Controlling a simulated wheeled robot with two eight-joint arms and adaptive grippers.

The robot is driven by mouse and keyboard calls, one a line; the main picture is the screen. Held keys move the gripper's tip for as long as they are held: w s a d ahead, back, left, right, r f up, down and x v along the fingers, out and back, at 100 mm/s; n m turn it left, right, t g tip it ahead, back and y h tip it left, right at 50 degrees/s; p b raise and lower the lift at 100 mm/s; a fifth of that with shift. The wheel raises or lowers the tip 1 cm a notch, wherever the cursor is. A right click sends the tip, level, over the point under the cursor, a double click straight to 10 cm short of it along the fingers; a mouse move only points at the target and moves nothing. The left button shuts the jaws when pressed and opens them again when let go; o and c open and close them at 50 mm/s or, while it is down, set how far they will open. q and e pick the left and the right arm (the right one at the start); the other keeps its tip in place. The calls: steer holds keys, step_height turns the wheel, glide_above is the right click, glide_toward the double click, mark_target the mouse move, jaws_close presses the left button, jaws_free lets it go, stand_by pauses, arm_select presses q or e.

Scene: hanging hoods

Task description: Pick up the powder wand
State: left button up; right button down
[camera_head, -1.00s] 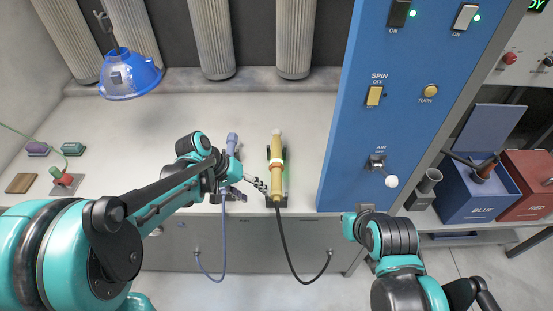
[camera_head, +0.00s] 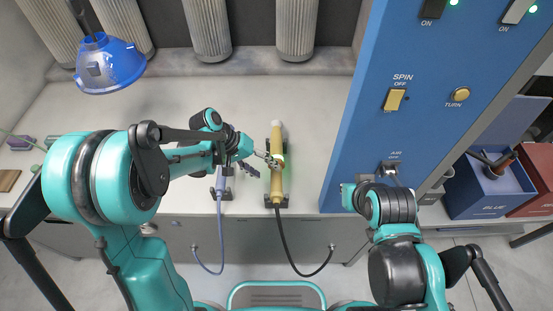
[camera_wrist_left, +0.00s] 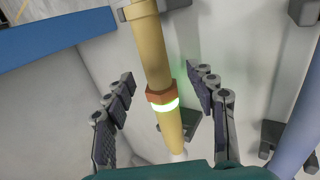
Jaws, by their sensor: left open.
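The powder wand (camera_head: 277,187) looks like a yellow tube with a pale tip, an orange collar and a glowing green-white ring. It lies in dark brackets on the bench, with a black hose from its near end. My left gripper (camera_head: 268,160) is open at the wand's left side in the head view. In the left wrist view, the open fingers (camera_wrist_left: 162,78) lie on either side of the wand (camera_wrist_left: 152,48) in the picture. Contact cannot be told.
A bluish-purple wand (camera_head: 221,183) with a blue hose lies to the left, partly behind my left arm. A blue control panel (camera_head: 350,130) stands to the right. A blue hood (camera_head: 110,66) hangs at the upper left. The bench behind the wands is clear.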

arm_select(q)
steer(key=d+f+b, duration=0.1)
steer(key=s+d+f, duration=0.1)
steer(key=f, duration=0.1)
steer(key=shift+d+b, duration=0.3)
steer(key=shift+b, duration=0.05)
steer(key=shift+w+d+f, duration=0.1)
steer(key=shift+d+f, duration=0.2)
steer(key=shift+f, duration=0.1)
steer(key=shift+r, duration=0.1)
steer(key=shift+c, duration=0.9)
jaws_close()
step_height(320, 180, up, 10)
steer(key=p, duration=0.3)
steer(key=shift+p, duration=0.4)
step_height(320, 180, up, 5)
steer(key=p, duration=0.4)
glide_above(273, 177)
steer(key=shift+w+d, duration=0.1)
